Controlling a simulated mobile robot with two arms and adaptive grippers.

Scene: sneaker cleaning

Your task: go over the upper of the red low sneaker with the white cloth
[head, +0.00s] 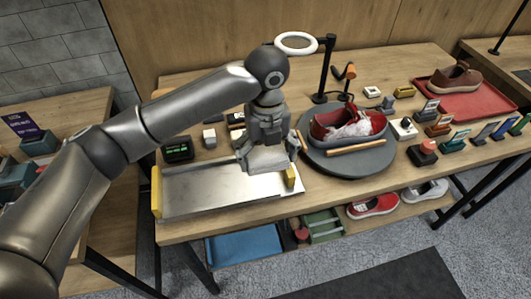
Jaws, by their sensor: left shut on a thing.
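The red low sneaker (322,124) sits on a round dark grey turntable (318,158) right of the middle in the head view. White crumpled material (357,130) shows at the sneaker and covers part of it. My left gripper (267,150) points down over the metal tray, left of the turntable and apart from the sneaker. It is shut on a pale, flat thing that looks like the white cloth (266,160); its fingers hide part of it. My right gripper is out of view.
A metal tray (200,195) with yellow ends lies under my left gripper. A lamp stand (326,70) with a white ring rises behind the turntable. More shoes (372,206) sit below.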

